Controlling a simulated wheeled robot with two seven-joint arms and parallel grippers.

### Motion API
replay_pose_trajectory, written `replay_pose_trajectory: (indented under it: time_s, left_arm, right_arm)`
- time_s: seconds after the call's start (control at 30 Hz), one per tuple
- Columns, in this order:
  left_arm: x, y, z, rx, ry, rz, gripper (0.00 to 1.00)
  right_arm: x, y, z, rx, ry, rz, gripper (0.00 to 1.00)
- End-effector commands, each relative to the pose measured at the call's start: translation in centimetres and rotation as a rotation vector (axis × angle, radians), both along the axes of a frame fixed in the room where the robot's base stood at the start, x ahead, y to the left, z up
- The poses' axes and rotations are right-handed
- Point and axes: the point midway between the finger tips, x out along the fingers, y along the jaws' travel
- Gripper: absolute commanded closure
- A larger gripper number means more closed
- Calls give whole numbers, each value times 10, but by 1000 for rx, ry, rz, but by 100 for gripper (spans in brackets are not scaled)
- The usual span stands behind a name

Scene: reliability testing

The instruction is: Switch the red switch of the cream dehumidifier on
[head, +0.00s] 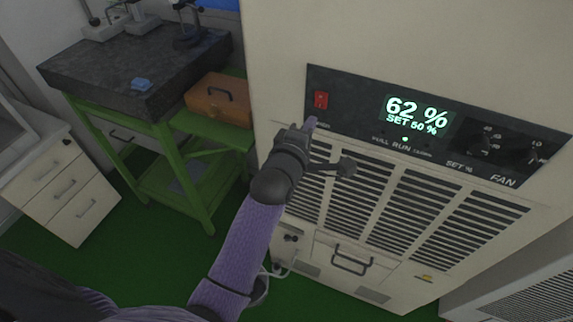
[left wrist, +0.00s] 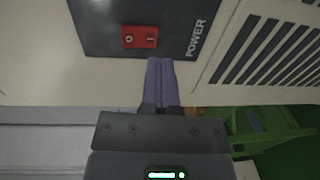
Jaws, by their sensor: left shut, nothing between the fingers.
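The cream dehumidifier (head: 276,50) fills the right of the head view, with a dark control panel across its front. The red switch (head: 320,99) is at the panel's left end. In the left wrist view the red switch (left wrist: 140,37) shows a circle mark and a line mark, beside the word POWER. My left gripper (head: 311,123) is shut and empty, its fingertips just below the switch. In the left wrist view the fingertips (left wrist: 160,62) end a little short of the switch; whether they touch the panel is unclear. The display reads 62 % and SET 50 %. My right gripper is not in view.
Right of the display are dark knobs (head: 484,143). Below the panel are louvres (head: 406,209) and a handle (head: 351,260). To the left stand a green bench with a dark stone top (head: 115,72), an orange case (head: 214,100) and a drawer cabinet (head: 66,187).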

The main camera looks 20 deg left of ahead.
Motion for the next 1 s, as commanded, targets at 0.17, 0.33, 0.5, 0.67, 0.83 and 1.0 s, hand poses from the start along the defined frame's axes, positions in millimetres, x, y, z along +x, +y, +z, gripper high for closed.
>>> replay_pose_trajectory:
  time_s: [0.17, 0.33, 0.5, 0.67, 0.83, 1.0]
  left_arm:
    - [-29, 1, -5, -2, 2, 0, 100]
    - [-61, 2, -10, -1, 2, 0, 100]
    - [-88, 3, -13, 0, 1, 0, 100]
    - [-99, 4, -13, 0, 0, 0, 100]
    - [-100, 4, -12, 0, 0, 0, 100]
    - [-99, 4, -12, 0, 0, 0, 100]
  right_arm:
    - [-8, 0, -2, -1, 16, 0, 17]
    - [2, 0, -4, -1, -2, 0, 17]
    - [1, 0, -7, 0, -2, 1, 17]
    - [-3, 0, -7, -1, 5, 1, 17]
    - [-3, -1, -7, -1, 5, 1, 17]
    - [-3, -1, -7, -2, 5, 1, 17]
